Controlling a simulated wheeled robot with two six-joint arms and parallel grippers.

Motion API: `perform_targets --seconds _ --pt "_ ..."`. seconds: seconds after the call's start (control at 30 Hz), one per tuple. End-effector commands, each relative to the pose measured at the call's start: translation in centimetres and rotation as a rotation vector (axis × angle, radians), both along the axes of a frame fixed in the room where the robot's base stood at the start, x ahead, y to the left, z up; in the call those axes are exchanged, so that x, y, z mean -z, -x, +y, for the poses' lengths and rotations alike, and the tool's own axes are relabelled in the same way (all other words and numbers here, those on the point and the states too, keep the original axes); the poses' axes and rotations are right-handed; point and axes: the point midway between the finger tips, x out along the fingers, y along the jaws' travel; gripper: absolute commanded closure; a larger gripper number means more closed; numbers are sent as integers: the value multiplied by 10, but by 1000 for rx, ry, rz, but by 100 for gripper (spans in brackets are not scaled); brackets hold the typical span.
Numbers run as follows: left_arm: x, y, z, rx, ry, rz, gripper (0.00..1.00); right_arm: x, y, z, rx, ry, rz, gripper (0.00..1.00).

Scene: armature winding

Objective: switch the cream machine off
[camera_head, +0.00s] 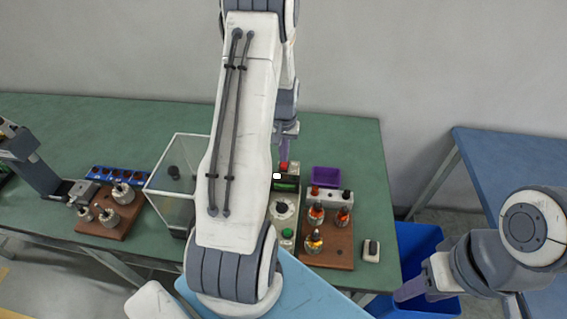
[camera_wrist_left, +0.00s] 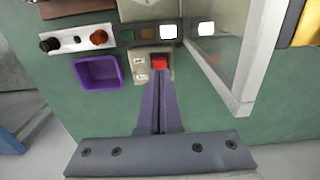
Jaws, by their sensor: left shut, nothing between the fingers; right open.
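The cream machine (camera_head: 285,230) stands on the green bench, partly hidden behind my left arm in the head view. It has a dark panel with a small white lit square (camera_head: 276,176) and a green button (camera_head: 287,233) at the front. A red switch (camera_head: 283,166) sits at its back; in the left wrist view the red switch (camera_wrist_left: 159,62) is on a cream block with two small labels. My left gripper (camera_head: 287,158) is shut and empty, its fingertips (camera_wrist_left: 158,80) at the red switch's edge; contact is unclear. My right gripper (camera_head: 408,292) is open, low at the right.
A clear-walled case (camera_head: 176,140) stands left of the machine. A purple bin (camera_head: 326,177), a terminal box (camera_head: 332,194) and a brown board (camera_head: 337,258) with several armatures are on its right. A blue bin (camera_head: 418,243) is below the bench's right edge.

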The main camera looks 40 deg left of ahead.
Motion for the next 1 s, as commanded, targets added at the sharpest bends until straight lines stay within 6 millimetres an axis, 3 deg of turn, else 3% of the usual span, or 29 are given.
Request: perform_targets --seconds 1.0 --pt "12 0 0 0 1 1 100 8 0 0 0 0 0 50"
